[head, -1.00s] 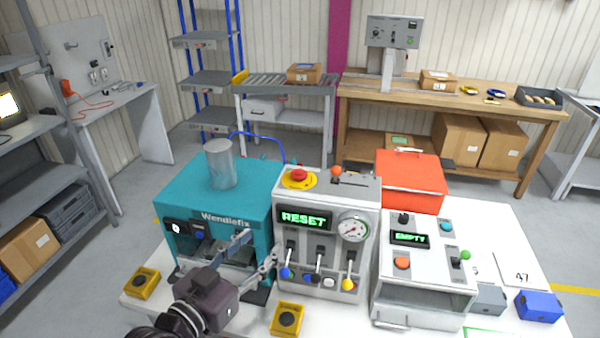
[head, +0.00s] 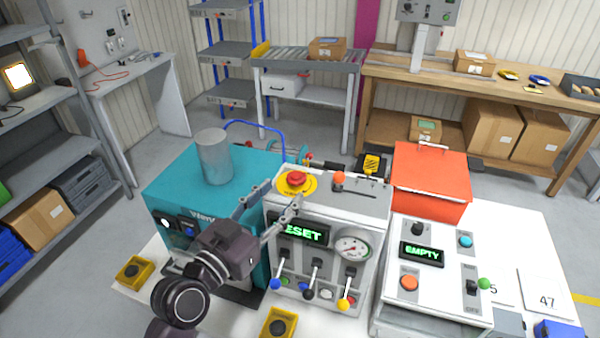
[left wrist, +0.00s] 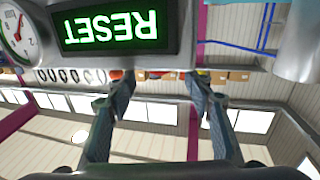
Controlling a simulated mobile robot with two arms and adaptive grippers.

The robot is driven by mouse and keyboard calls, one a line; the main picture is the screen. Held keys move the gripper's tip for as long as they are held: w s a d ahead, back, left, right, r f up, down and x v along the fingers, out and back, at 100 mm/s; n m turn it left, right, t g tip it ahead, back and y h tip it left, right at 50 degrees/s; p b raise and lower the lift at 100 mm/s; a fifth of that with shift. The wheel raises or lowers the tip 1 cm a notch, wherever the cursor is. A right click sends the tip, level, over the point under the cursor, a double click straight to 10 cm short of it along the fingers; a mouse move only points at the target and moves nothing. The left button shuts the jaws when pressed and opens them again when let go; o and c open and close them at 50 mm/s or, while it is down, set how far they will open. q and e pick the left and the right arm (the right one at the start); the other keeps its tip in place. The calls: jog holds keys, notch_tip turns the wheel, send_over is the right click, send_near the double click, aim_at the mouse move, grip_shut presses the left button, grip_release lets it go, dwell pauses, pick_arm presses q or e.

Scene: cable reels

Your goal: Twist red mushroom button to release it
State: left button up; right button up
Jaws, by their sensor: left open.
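The red mushroom button (head: 296,177) sits on a round yellow base (head: 283,190) on top of the white control box (head: 375,206), near its back left corner. My left gripper (head: 280,194) is open and empty, just in front of the button at about the box's top edge. Its two fingers are apart and point toward the button, without visible contact. In the left wrist view, the open fingers (left wrist: 158,84) show below the upside-down RESET display (left wrist: 117,27); I cannot clearly make out the button there. My right gripper is not in view.
The teal machine (head: 168,187) with a grey cylinder (head: 214,157) stands to the left. A lever with an orange knob (head: 338,178) is right of the button. Several coloured levers and a gauge (head: 352,247) are on the box's front. A red box (head: 430,180) stands behind right.

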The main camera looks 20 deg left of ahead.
aim_at(291, 182)
pick_arm(q)
jog(key=p+x, duration=0.2)
jog(key=x, duration=0.3)
jog(key=shift+w+d+r, duration=0.1)
jog(key=shift+w+r, duration=0.05)
jog(key=shift+w, duration=0.25)
jog(key=shift+w+d+p, duration=0.1)
jog(key=shift+w+p, duration=0.25)
jog(key=shift+w, duration=0.1)
jog(key=shift+s, duration=0.1)
